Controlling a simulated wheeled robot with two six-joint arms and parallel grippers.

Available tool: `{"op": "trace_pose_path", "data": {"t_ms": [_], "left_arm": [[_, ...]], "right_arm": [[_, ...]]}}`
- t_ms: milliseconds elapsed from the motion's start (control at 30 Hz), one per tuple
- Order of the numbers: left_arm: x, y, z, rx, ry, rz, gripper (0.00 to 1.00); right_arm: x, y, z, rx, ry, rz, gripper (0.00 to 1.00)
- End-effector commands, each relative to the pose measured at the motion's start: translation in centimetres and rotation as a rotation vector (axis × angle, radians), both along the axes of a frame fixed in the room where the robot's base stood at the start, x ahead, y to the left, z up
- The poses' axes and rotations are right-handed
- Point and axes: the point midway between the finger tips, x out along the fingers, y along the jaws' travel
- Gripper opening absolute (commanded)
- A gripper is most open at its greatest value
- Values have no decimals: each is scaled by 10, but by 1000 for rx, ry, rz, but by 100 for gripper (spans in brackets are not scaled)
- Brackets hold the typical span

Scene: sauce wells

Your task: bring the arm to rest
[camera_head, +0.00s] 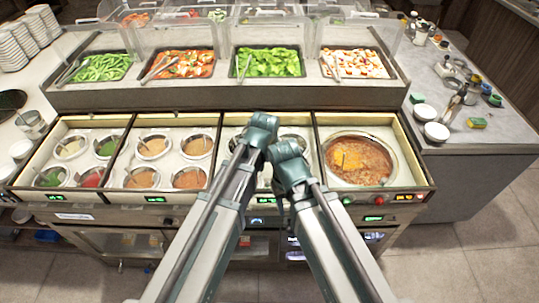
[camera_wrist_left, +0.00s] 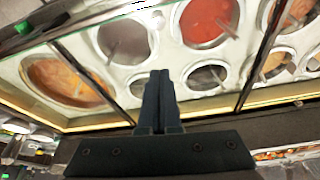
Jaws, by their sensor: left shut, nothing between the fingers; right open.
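My left gripper (camera_head: 262,122) is over the third compartment of the sauce counter in the head view. Its two dark fingers (camera_wrist_left: 158,100) are together and empty in the left wrist view. My right gripper (camera_head: 290,150) is just lower and to the right, close beside the left one; it is open and its fingertips are hard to make out. Both arms reach up from the bottom of the head view. They hide much of the third compartment and its wells.
Round sauce wells with ladles fill the left compartments, including a tan sauce (camera_head: 153,146). A large pot of orange-brown food (camera_head: 360,160) is at the right. Behind stand trays of green beans (camera_head: 103,68) and lettuce (camera_head: 268,63). White bowls (camera_head: 436,131) sit on the right side counter.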

Motion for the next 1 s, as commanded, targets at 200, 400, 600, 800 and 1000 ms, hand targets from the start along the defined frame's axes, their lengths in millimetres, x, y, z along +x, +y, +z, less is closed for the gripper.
{"op": "trace_pose_path", "data": {"t_ms": [200,400,600,800,1000], "left_arm": [[-1,0,3,0,0,0,0],[-7,2,2,6,9,-3,0],[-87,31,-13,84,159,-58,0],[-156,56,-20,154,311,-113,0],[-176,62,-18,189,361,-159,0]], "right_arm": [[0,0,4,0,0,0,50],[0,0,3,0,0,1,50],[0,0,-4,0,1,6,50],[0,0,-8,0,1,11,50],[0,0,-7,0,0,-1,50]]}}
